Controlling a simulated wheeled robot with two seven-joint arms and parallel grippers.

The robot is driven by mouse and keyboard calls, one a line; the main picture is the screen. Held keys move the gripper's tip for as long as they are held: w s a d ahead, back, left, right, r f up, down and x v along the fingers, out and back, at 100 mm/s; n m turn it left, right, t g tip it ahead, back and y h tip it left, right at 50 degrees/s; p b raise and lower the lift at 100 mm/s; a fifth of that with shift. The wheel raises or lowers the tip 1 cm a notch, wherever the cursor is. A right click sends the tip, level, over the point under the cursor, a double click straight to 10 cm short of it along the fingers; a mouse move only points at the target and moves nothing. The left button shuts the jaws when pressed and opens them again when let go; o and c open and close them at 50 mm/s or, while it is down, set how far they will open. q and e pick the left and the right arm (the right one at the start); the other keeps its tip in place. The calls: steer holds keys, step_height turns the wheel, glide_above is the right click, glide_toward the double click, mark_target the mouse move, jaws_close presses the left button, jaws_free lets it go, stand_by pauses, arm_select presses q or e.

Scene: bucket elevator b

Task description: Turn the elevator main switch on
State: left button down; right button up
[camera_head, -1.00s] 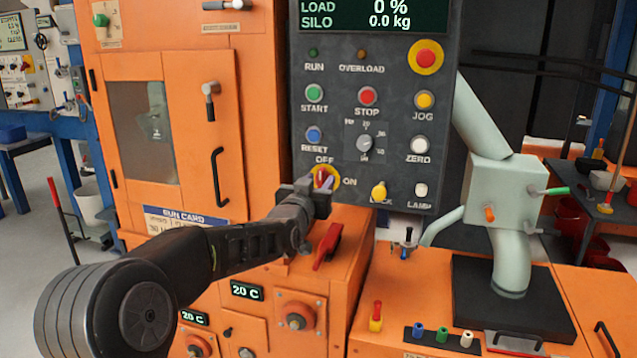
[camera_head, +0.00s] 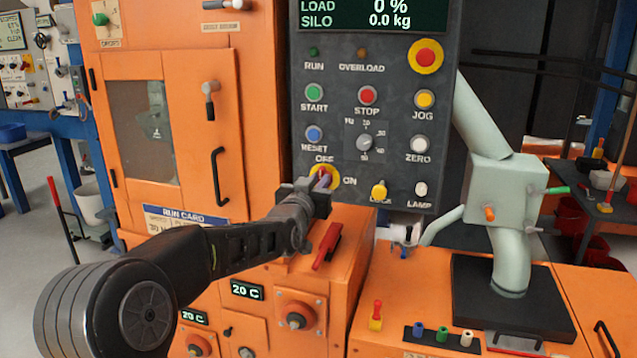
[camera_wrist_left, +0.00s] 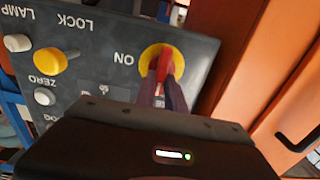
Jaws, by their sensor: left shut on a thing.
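The main switch (camera_head: 329,176) is a red handle on a round yellow plate, low on the dark control panel, with OFF marked at its upper left and ON at its right. My left gripper (camera_head: 321,182) is at the switch. In the left wrist view, the two fingers of my left gripper (camera_wrist_left: 162,88) are shut on the red handle (camera_wrist_left: 164,62), in front of the yellow plate (camera_wrist_left: 179,62). The ON label shows beside the plate. The gripper hides part of the switch, so I cannot tell the handle's exact angle. My right gripper is not in view.
The control panel (camera_head: 299,113) has several buttons, and the yellow LOCK knob (camera_head: 379,190) is close right of the switch. A red lever (camera_head: 327,246) stands just below my left gripper. An orange cabinet door (camera_head: 205,150) with a black handle is to the left.

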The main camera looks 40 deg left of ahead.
arm_select(q)
steer(key=shift+m, duration=0.3)
steer(key=m, duration=1.1)
steer(key=d+f+m, duration=0.1)
steer(key=m, duration=0.5)
steer(key=shift+w+p, duration=0.2)
steer(key=shift+p, duration=0.15)
steer(key=shift+f+m, duration=0.1)
steer(key=shift+m, duration=0.2)
steer(key=c, duration=1.4)
jaws_free()
